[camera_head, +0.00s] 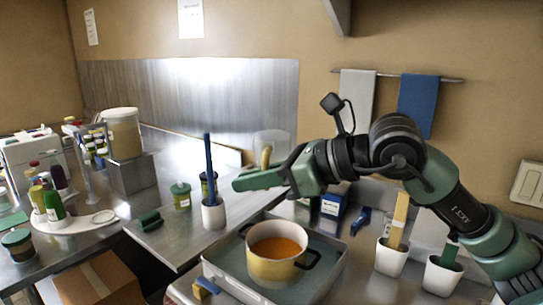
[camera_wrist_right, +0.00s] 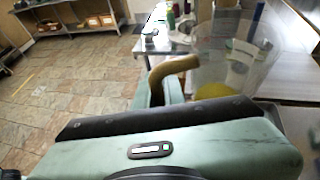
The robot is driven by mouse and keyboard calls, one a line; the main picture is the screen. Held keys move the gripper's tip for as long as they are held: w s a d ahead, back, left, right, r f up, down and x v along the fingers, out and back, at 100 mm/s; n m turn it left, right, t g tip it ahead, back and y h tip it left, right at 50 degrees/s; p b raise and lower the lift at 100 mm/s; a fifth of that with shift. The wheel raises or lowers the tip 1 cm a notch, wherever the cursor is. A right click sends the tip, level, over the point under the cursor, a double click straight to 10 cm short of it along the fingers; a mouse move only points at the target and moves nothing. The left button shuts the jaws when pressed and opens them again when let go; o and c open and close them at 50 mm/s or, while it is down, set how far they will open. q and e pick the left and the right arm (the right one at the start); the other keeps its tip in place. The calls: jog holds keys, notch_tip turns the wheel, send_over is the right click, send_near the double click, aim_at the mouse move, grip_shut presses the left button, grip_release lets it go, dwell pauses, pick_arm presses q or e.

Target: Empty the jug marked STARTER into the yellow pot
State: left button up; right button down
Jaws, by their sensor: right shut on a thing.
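The yellow pot (camera_head: 277,270) stands upright in a shallow metal tray (camera_head: 230,288); it has dark handles and orange liquid inside. My right gripper (camera_head: 262,178) is above and behind the pot, shut on the tan handle of a clear jug (camera_head: 272,143). The arm partly hides the jug in the head view. In the right wrist view the jug (camera_wrist_right: 240,50) looks upright, with its curved tan handle at the fingers. Something yellow shows low in or through it; I cannot tell which. No STARTER lettering is readable. My left gripper is not in view.
A white cup (camera_head: 213,214) with a blue-handled tool stands left of the tray. Two white cups (camera_head: 391,257) with tools stand to its right. A green-lidded jar (camera_head: 181,196) and a dark green object (camera_head: 150,220) sit on the left counter.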

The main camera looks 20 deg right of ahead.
notch_tip(320, 180, up, 5)
jog(key=p, duration=0.3)
dwell(0.4)
jog(key=s+d+f, duration=0.3)
jog(key=f, duration=0.6)
jog(key=s+d+f, duration=0.2)
jog(key=s+f, duration=0.2)
jog(key=f, duration=0.6)
jog(key=s+d+f, duration=0.3)
jog(key=s+f, duration=0.1)
jog(key=f, duration=0.5)
jog(key=shift+d+f, duration=0.3)
jog(key=shift+d, duration=0.05)
